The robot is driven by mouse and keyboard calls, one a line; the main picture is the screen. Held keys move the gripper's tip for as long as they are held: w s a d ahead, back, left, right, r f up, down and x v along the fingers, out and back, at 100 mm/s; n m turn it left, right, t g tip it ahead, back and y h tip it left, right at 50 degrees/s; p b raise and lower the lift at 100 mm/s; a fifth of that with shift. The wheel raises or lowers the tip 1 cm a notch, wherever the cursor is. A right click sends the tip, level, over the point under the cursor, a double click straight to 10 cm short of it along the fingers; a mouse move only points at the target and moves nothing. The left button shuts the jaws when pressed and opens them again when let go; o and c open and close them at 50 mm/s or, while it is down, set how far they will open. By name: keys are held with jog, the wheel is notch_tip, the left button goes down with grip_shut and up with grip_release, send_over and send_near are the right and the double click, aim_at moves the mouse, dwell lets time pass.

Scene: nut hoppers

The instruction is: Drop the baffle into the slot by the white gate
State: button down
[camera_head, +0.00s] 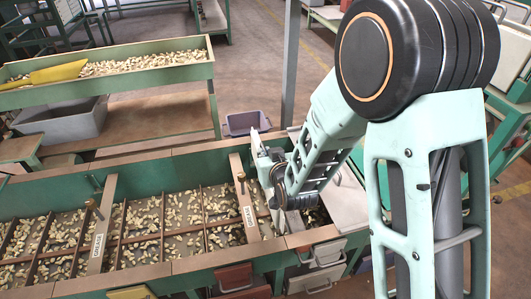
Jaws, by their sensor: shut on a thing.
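My gripper (265,163) is over the right end of the long green trough (190,267), above and behind the white gate (318,254). It is shut, but my wrist and forearm cover most of it, and the baffle in it cannot be made out clearly. Two labelled boards with brass knobs cross the trough: a left one (101,228) and a right one (244,198), just left of my gripper. The slot by the white gate is hidden behind my arm.
Thin dividers split the trough into compartments of nuts. A red gate (236,278) and a yellow gate (131,293) are left of the white one. Behind stand a purple bin (243,122), a grey bin (62,119), a raised nut tray (150,87) and a grey post (290,60).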

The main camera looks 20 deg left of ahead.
dwell(0.6)
jog(key=shift+f, duration=4.6)
jog(key=c, duration=2)
grip_release()
jog(key=shift+c, duration=0.2)
jog(key=shift+f, duration=0.1)
jog(key=shift+s, duration=0.15)
